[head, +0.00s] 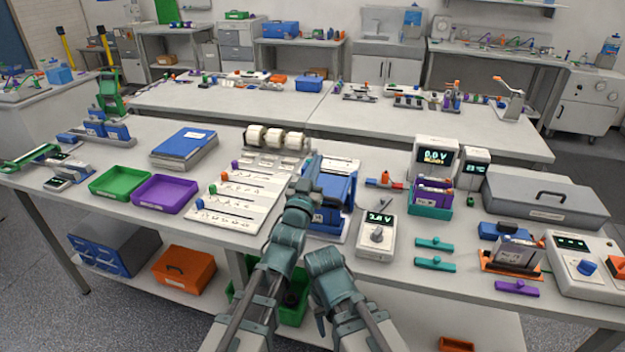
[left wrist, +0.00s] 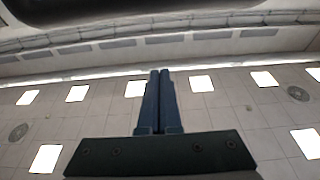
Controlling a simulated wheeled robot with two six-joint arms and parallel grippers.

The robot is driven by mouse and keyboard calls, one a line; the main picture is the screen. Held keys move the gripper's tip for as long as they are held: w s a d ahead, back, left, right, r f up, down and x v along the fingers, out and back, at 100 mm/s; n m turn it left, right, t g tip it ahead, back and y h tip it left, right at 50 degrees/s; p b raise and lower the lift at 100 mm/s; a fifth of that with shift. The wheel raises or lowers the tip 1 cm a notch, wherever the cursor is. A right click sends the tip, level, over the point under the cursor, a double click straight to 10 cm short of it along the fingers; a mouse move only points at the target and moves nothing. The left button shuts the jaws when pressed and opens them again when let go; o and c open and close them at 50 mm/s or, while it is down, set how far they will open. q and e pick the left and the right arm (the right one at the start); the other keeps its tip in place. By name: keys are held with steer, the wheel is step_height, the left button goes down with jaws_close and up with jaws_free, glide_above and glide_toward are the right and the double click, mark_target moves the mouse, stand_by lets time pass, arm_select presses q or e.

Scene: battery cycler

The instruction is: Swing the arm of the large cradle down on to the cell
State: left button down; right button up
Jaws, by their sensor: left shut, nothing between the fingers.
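A blue cradle-like frame (head: 343,190) stands on the front bench, just right of my left gripper and partly hidden behind it. I take it for the large cradle, but its arm and any cell in it cannot be made out. My left gripper (head: 312,168) is shut and empty, raised in front of the frame's left side; whether they touch is unclear. In the left wrist view its two fingers (left wrist: 159,100) lie together against the ceiling, with no cradle or cell there. My right arm shows at the bottom, but its fingers do not.
A white meter (head: 376,237) stands right of the blue frame. White sheets with small parts (head: 236,203) lie to its left. Rolls on a stand (head: 272,138) are behind. Farther right are a purple-and-teal rack (head: 430,212), teal bars (head: 434,243) and an orange holder (head: 512,262).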

arm_select(q)
steer(key=s+f+t+b, duration=0.2)
steer(key=f+b, duration=0.2)
steer(key=b, duration=0.3)
steer(key=s+a+f+t+h+b, duration=0.1)
steer(key=s+f+t+b, duration=0.1)
steer(key=b, duration=0.6)
steer(key=shift+a+f+t+h, duration=0.25)
steer(key=shift+f+t, duration=0.25)
steer(key=shift+f, duration=0.7)
steer(key=s+a+f+b, duration=0.2)
steer(key=s+f+b, duration=0.1)
steer(key=s, duration=0.4)
steer(key=shift+f+b, duration=0.4)
steer(key=shift+b, duration=0.1)
